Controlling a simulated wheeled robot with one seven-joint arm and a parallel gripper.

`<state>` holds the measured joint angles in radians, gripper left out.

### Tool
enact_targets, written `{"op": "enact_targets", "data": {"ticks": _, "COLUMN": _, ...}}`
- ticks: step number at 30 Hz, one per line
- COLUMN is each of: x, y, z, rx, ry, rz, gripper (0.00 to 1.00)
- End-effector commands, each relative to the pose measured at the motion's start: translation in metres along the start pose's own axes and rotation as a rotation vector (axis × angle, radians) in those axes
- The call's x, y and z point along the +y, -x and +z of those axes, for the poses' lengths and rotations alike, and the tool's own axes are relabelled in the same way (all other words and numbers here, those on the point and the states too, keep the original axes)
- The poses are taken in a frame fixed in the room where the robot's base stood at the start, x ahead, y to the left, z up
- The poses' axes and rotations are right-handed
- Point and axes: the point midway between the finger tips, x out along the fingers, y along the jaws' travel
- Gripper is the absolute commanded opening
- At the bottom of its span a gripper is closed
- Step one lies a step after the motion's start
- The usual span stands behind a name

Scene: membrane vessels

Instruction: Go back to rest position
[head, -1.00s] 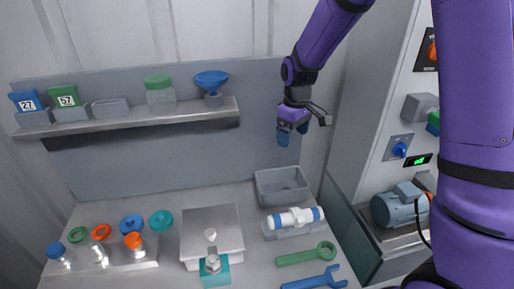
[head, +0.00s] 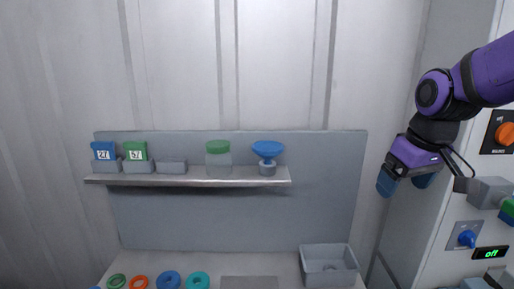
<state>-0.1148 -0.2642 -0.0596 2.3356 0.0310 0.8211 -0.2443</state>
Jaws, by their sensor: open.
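My gripper (head: 405,184) is at the right in the head view, at the end of my purple arm. Its blue fingers point down and are apart, with nothing seen between them. It hangs in the air in front of the grey cabinet side, right of the back panel and above and to the right of the grey bin (head: 329,268).
A shelf (head: 225,183) on the back panel holds a blue block 27, a green block 57, an empty holder, a green-topped jar (head: 218,152) and a blue funnel (head: 267,150). Coloured rings (head: 168,280) lie below. A control panel with a blue knob (head: 466,238) stands at right.

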Motion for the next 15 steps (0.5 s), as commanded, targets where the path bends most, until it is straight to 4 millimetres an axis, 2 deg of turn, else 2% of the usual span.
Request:
{"op": "enact_targets", "data": {"ticks": 6, "x": -0.004, "y": 0.035, "z": 0.041, "rx": 0.070, "ry": -0.084, "rz": 0.023, "gripper": 0.86}}
{"op": "enact_targets", "data": {"ticks": 15, "x": -0.013, "y": 0.064, "z": 0.097, "rx": 0.157, "ry": -0.199, "rz": 0.057, "gripper": 0.86}}
